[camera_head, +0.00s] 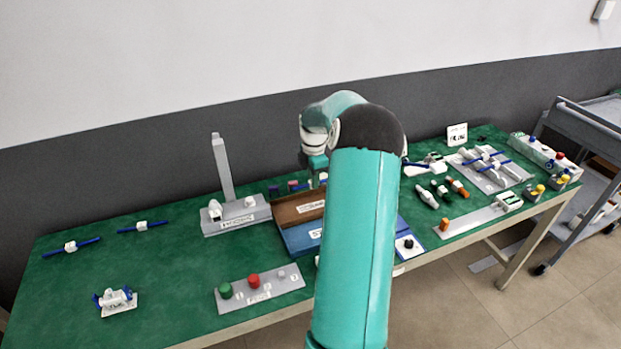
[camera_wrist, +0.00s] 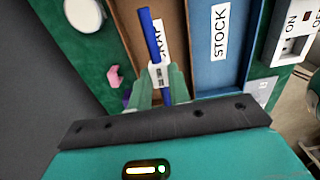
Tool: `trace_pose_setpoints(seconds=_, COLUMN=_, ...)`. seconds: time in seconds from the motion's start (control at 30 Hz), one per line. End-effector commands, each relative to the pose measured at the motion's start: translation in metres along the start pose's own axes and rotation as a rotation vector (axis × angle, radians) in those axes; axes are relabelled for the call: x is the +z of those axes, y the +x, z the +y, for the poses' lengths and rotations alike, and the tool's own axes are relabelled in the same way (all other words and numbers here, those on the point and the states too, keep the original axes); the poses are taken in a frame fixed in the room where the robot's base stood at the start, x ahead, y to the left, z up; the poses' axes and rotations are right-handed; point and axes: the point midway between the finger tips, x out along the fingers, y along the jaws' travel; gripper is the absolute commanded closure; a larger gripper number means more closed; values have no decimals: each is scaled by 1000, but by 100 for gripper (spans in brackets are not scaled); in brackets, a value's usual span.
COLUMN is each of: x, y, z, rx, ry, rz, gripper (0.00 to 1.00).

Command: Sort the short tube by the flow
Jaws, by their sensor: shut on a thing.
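My gripper (camera_wrist: 160,88) is shut on a blue tube with a white block (camera_wrist: 159,76) around it, seen in the wrist view. The tube (camera_wrist: 152,36) points away from me over the brown SCRAP tray (camera_wrist: 124,22), whose label it partly covers. I cannot tell whether the tube touches the tray floor. The blue STOCK tray (camera_wrist: 240,62) lies just right of it. In the head view my arm hides most of the gripper and part of both trays, the brown tray (camera_head: 288,213) and the blue tray (camera_head: 295,238).
A grey stand with a post (camera_head: 224,170) is left of the trays. A panel with green and red knobs (camera_head: 262,290) is in front. Two blue tubes with white blocks (camera_head: 70,247) lie at the left. An ON/OFF switch (camera_head: 408,245) sits right of the trays.

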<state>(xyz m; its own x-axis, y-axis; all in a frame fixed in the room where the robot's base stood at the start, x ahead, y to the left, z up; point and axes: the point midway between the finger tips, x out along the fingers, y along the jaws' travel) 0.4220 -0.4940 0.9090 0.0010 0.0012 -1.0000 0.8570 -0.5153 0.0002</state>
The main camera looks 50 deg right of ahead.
Motion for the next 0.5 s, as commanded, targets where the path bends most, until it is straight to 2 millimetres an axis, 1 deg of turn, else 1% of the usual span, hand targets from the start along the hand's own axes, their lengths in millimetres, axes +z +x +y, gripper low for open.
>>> trace_pose_setpoints(seconds=0.1, x=-2, y=0, z=1, rx=1, ry=-5, rz=1, gripper=100)
trace_pose_setpoints(seconds=0.27, x=-1, y=7, z=1, rx=0, ry=-4, rz=2, gripper=100)
trace_pose_setpoints(seconds=0.5, x=-2, y=29, z=0, rx=-2, ry=-4, rz=2, gripper=100)
